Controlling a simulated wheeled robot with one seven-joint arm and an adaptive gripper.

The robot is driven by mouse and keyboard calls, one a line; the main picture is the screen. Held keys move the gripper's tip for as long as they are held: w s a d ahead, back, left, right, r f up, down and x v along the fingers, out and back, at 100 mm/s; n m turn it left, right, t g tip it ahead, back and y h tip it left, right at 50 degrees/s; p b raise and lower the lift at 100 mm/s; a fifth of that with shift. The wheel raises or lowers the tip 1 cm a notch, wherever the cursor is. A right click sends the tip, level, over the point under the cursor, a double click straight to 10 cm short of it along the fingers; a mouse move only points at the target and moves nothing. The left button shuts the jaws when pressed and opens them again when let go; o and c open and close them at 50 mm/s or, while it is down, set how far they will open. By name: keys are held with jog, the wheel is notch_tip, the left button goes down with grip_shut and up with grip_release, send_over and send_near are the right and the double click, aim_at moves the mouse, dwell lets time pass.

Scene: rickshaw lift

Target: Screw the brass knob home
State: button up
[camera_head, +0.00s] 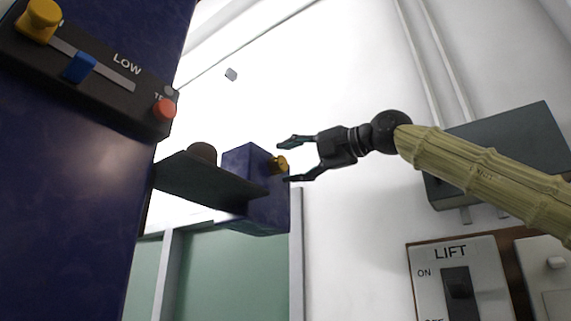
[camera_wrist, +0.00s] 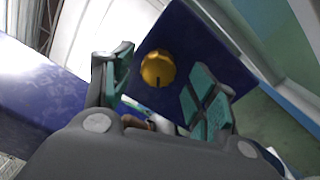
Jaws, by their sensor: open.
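The brass knob (camera_head: 278,164) sits on the right-hand face of a dark blue box (camera_head: 262,212) in the head view. In the wrist view the knob (camera_wrist: 158,69) is a round golden disc with a dark mark at its lower edge, on the blue face (camera_wrist: 193,40). My gripper (camera_head: 288,161) is open, its dark fingers with green pads pointing left, one above and one below the knob's level. In the wrist view the fingers (camera_wrist: 160,95) stand to either side of the knob, with gaps visible. Whether the knob is fully seated cannot be told.
The box is at the end of a dark shelf (camera_head: 205,182) bearing a brown rounded object (camera_head: 202,153). A blue column at left carries a panel with a yellow knob (camera_head: 40,18), blue slider (camera_head: 80,67) and red button (camera_head: 164,108). A LIFT switch (camera_head: 459,290) is lower right.

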jog(key=v, duration=0.9)
jog(key=shift+s+d, duration=0.2)
jog(key=shift+d, duration=0.15)
